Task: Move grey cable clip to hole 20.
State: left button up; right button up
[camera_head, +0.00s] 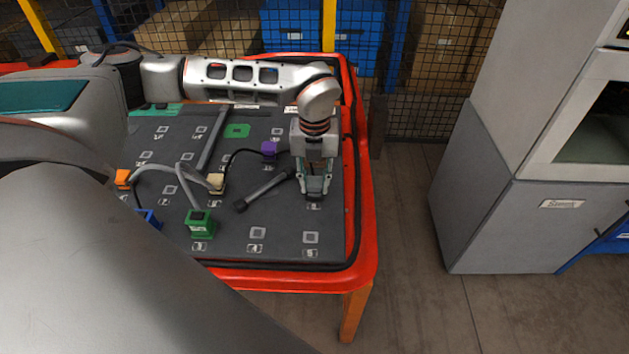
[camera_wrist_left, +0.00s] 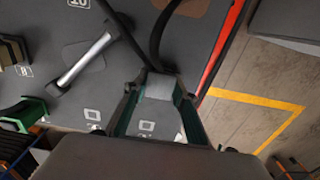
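My left gripper (camera_head: 315,190) points down over the right edge of the dark numbered board (camera_head: 275,225). In the left wrist view its two fingers (camera_wrist_left: 158,92) stand on both sides of a grey block, the grey cable clip (camera_wrist_left: 158,86), and appear closed on it. Black cable runs up to the clip in that view. I cannot make out the label of hole 20. My right gripper is not in view.
A purple clip (camera_head: 268,149), a beige clip (camera_head: 216,182), a green clip (camera_head: 199,222), a blue clip (camera_head: 148,218) and an orange clip (camera_head: 123,178) stand on the board with cables between some. A dark-ended rod (camera_head: 264,190) lies beside my gripper. The front right holes are free.

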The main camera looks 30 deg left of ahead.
pick_arm(q)
grip_shut()
jog(key=shift+r, duration=0.15)
jog(key=shift+r, duration=0.2)
jog(key=shift+p, duration=0.3)
